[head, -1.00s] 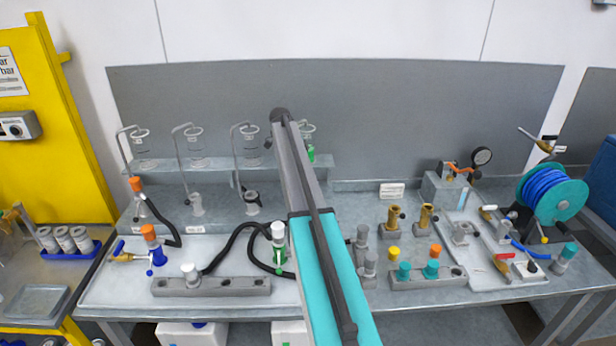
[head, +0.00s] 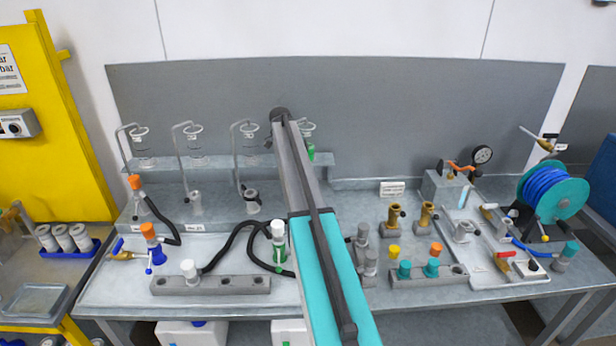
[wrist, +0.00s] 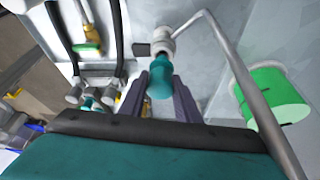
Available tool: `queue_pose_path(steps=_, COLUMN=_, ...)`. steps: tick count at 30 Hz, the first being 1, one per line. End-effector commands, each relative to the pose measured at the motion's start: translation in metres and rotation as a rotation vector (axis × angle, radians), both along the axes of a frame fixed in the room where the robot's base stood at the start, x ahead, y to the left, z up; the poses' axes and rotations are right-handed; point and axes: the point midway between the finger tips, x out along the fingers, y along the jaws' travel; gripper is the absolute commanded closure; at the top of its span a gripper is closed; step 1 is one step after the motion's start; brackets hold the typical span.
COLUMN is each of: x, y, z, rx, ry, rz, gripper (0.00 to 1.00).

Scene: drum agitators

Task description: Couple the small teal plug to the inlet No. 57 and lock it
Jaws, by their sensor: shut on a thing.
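The small teal plug (wrist: 160,82) is between the two grey-purple fingers of my gripper (wrist: 160,92) in the wrist view. My gripper is shut on it. The plug's far end lines up with a pale metal fitting (wrist: 161,44) on the grey surface and appears to touch it. I cannot tell whether it is seated or locked. In the head view my arm covers the gripper and the plug.
A bent metal rod (wrist: 235,65) stands close right of the fingers, with a green cylinder (wrist: 272,95) beyond it. In the head view, a grey block (head: 418,282) with teal and orange plugs stands right of my arm. A black hose (head: 232,241) lies on the left.

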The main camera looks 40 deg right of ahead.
Motion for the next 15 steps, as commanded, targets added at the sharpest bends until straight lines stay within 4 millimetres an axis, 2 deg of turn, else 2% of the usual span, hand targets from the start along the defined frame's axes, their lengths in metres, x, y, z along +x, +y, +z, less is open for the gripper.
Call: queue_pose_path(steps=15, x=-0.0001, y=0.0000, z=-0.0097, rx=0.000, ry=0.000, rz=0.000, gripper=0.92)
